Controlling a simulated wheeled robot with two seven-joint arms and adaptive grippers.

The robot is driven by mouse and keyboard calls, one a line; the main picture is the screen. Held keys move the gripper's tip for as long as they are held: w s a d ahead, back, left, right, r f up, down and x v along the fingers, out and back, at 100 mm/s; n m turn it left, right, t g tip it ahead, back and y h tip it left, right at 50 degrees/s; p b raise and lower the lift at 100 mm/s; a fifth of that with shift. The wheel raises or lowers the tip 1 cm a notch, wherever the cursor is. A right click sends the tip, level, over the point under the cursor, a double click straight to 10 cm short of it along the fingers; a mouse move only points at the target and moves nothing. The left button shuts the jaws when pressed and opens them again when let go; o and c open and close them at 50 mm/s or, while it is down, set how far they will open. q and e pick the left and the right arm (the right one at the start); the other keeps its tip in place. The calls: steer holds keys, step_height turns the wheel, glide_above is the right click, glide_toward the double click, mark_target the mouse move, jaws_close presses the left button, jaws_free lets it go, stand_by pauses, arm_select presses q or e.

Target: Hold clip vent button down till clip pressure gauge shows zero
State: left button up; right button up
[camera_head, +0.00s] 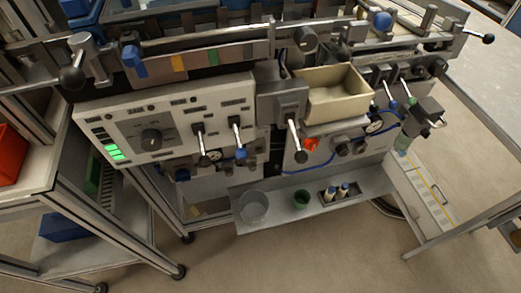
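Neither of my grippers shows in the head view. A round gauge (375,126) with a pale face sits on the lower right part of the machine, beside blue tubing. A smaller gauge (214,156) is under the left control panel, partly hidden. Both are too small to read, and I cannot tell which is the clip pressure gauge. A red-orange button-like part (311,145) is below the beige bin, beside a lever. I cannot tell whether it is the clip vent button, since no label is legible.
A low shelf (275,206) holds cups and small bottles. A red bin (10,153) stands left; a grey table is right. Front floor is clear.

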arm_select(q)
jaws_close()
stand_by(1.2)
